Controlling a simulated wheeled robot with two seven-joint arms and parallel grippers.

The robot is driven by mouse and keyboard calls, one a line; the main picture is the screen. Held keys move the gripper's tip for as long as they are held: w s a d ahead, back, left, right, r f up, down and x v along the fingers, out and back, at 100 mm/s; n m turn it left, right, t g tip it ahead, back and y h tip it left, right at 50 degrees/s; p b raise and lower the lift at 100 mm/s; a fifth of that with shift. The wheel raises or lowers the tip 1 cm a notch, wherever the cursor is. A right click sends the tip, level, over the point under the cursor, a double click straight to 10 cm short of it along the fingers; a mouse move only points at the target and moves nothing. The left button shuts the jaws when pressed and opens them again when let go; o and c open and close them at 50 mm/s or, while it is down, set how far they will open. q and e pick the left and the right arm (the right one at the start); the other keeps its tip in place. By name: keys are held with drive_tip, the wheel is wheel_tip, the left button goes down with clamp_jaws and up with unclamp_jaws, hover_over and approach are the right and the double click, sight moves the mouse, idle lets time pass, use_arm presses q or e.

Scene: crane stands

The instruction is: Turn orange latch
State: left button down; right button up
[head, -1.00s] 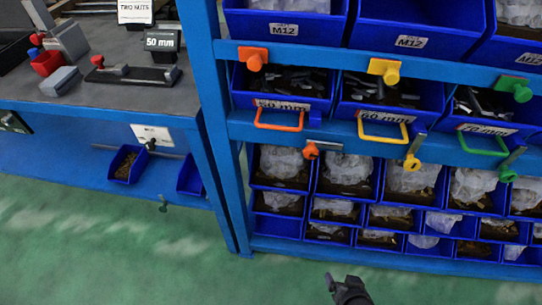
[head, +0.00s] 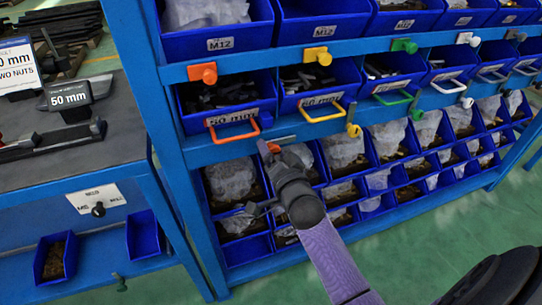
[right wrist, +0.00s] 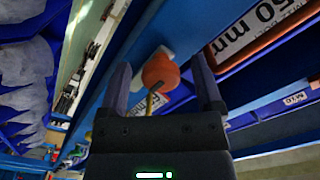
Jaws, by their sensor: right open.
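The orange latch (head: 273,148) is a small rounded knob on the blue shelf rail, below the drawer with the orange handle (head: 233,127). It is partly hidden by my right gripper (head: 277,160) in the head view. In the right wrist view the orange latch (right wrist: 160,72) shows as a round knob with a pale metal plate behind it and a thin yellowish piece below it. My right gripper (right wrist: 161,85) is open, with one finger on each side of the latch. I cannot tell whether either finger touches it. My left gripper is not in view.
A yellow latch (head: 354,131) and a yellow handle (head: 322,112) are to the right on the same rack. Small blue bins (head: 236,183) with bagged parts fill the rows below. A grey workbench (head: 45,160) stands at left. Green floor in front is clear.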

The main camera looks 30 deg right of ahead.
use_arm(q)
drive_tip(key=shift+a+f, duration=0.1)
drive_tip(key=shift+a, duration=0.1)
use_arm(e)
drive_tip(key=shift+w, duration=0.35)
clamp_jaws()
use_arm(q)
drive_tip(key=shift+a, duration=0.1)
